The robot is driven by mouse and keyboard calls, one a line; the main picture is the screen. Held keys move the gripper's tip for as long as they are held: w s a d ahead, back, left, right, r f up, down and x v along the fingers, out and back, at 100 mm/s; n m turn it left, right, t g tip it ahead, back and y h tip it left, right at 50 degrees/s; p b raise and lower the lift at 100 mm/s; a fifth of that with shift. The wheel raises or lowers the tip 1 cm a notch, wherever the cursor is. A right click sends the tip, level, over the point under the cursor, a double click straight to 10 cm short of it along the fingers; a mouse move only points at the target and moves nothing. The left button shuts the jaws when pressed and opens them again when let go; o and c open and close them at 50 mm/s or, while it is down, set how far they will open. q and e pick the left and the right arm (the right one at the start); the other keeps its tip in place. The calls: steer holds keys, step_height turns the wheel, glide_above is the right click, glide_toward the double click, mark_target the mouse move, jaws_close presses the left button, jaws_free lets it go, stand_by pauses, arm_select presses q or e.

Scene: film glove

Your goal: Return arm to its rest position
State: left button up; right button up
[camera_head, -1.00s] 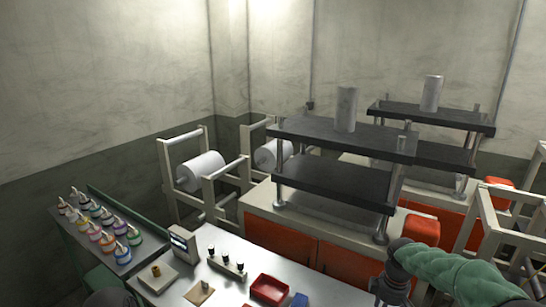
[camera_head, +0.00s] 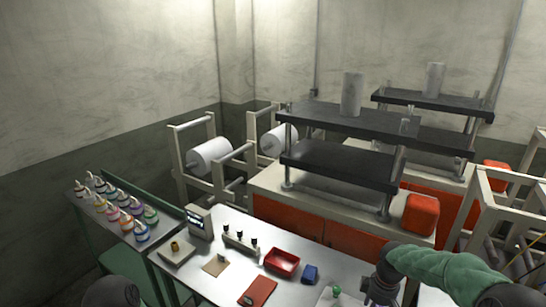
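My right arm in its green sleeve (camera_head: 440,265) comes in from the lower right. Its dark wrist and gripper (camera_head: 377,292) hang over the right part of the metal worktable (camera_head: 215,288), at the bottom edge of the view. The fingers are too small and cut off to tell whether they are open or shut. A small green-topped thing (camera_head: 336,291) lies on a pale sheet just left of the gripper; I cannot tell whether they touch. A dark rounded part of my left arm (camera_head: 112,292) shows at the lower left; my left gripper is out of view.
On the worktable are a red tray (camera_head: 282,263), a blue block (camera_head: 310,274), a red-brown flat piece (camera_head: 258,291), a display box (camera_head: 199,222) and a scale-like plate (camera_head: 176,252). Coloured bottles (camera_head: 118,213) stand on a left shelf. Presses (camera_head: 345,165) stand behind.

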steer(key=s+a+f+m+y, duration=0.1)
steer(key=s+a+f+m, duration=0.1)
steer(key=s+a+f, duration=0.3)
steer(key=s+a+f+m+y, duration=0.1)
steer(key=s+a+f, duration=0.15)
steer(key=f, duration=0.45)
steer(key=s+a+f+m+y, duration=0.1)
steer(key=s+a+f+m, duration=0.15)
steer(key=a+f, duration=0.35)
steer(key=s+a+f+m, duration=0.3)
steer(key=s+f, duration=0.1)
steer(key=s, duration=0.4)
steer(key=s+a+f+m, duration=0.2)
steer(key=s+f+m, duration=0.1)
steer(key=s, duration=0.5)
steer(key=w+d+b+x, duration=0.1)
steer(key=d+b+x, duration=0.1)
steer(key=b+x, duration=1.2)
steer(key=shift+w+f+b, duration=0.25)
steer(key=shift+f+b, duration=0.15)
steer(key=shift+b, duration=0.3)
steer(key=shift+d+n, duration=0.1)
steer(key=shift+n, duration=0.15)
